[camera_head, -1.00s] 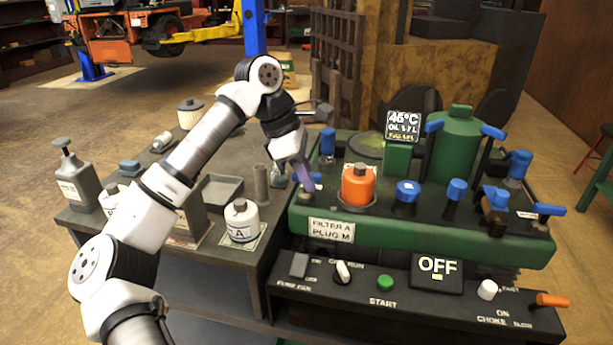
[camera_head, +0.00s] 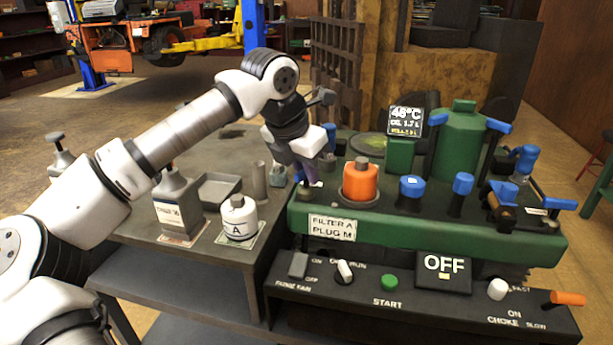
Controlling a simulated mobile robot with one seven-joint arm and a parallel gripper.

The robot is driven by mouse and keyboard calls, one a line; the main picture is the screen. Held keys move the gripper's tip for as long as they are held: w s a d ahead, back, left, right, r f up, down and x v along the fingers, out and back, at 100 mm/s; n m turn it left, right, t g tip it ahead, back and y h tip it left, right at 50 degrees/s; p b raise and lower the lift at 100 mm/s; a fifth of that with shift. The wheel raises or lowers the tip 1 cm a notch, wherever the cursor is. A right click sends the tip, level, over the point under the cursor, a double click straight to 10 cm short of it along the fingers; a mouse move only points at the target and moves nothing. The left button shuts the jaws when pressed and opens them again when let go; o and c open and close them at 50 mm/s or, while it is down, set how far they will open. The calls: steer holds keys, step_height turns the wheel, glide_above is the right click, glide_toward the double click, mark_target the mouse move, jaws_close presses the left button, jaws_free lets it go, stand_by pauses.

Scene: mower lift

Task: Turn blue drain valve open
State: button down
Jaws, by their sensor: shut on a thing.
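My gripper (camera_head: 308,174) points down at the left end of the green engine deck (camera_head: 420,232). A small purple-blue part shows between its fingers, at the place of the blue drain valve. The fingers are closed on it, and the hand hides most of the valve, so its handle angle cannot be read. An orange filter (camera_head: 360,182) stands upright just right of the gripper, apart from it. A small display (camera_head: 405,121) behind the filter shows a temperature and an oil reading.
Several blue-topped parts, such as a blue cap (camera_head: 411,187), stand to the right by the green tank (camera_head: 461,140). The front panel (camera_head: 440,273) reads OFF. On the left bench are a white bottle marked A (camera_head: 239,218), a grey can (camera_head: 177,207) and a tray (camera_head: 215,190).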

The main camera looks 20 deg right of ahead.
steer(key=n+t+y+b, duration=0.1)
steer(key=n+b, duration=0.1)
steer(key=n, duration=0.3)
steer(key=shift+n+y, duration=0.3)
stand_by(0.4)
steer(key=c, duration=1.5)
jaws_free()
steer(key=shift+o, duration=0.2)
steer(key=p+v, duration=0.1)
steer(key=v, duration=1.2)
steer(key=shift+s+r, duration=0.3)
steer(key=shift+s, duration=0.1)
steer(key=shift+a, duration=0.1)
